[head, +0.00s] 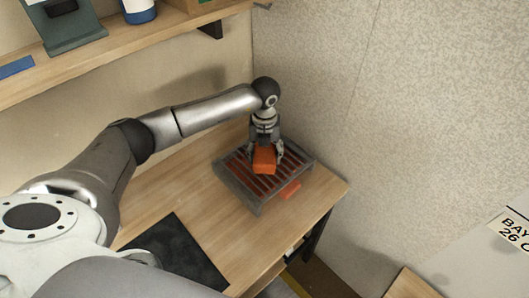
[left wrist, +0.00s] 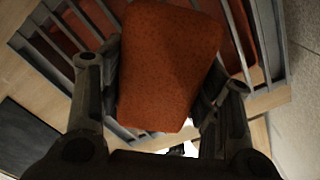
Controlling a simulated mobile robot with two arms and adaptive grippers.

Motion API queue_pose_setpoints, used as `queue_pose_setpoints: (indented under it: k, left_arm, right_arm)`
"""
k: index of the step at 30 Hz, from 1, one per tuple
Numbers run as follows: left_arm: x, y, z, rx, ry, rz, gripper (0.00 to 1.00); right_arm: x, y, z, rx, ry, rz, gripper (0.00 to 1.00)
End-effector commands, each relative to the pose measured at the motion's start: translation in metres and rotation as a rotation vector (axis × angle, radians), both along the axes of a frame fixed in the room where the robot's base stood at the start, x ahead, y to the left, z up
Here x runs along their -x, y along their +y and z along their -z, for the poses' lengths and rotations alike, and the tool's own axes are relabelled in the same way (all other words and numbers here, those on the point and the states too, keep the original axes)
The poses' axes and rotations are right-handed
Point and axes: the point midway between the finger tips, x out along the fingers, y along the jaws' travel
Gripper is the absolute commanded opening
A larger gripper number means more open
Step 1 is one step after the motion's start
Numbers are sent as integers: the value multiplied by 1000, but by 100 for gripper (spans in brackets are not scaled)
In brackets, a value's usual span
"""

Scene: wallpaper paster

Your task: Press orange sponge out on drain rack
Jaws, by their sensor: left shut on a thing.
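The orange sponge (head: 264,161) is between the fingers of my left gripper (head: 265,152), which is shut on it. In the left wrist view the sponge (left wrist: 168,65) fills the middle, with a finger on each side. The sponge is over the grey slatted drain rack (head: 240,184), near its middle. I cannot tell whether it touches the slats. The rack's bars also show behind the sponge in the left wrist view (left wrist: 258,30). My right gripper is not in view.
An orange-red item (head: 290,190) shows under and beside the rack. The rack stands on a wooden table (head: 165,195) in the wall corner. A dark mat (head: 178,250) lies at the front. A wooden shelf (head: 100,65) with items hangs above at left.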

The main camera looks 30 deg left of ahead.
Motion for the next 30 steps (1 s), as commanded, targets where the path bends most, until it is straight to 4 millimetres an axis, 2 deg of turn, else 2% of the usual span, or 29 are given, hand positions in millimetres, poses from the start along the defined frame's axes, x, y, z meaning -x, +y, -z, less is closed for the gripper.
queue_pose_setpoints:
  k: [1, 11, 30]
  left_arm:
    - [4, 0, 6, -3, 10, 2, 33]
    - [5, 0, 4, -3, 14, 3, 33]
    - [2, 0, -50, -1, 5, 1, 33]
  right_arm:
    - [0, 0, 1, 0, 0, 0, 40]
    - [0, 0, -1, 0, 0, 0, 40]
    - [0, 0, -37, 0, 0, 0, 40]
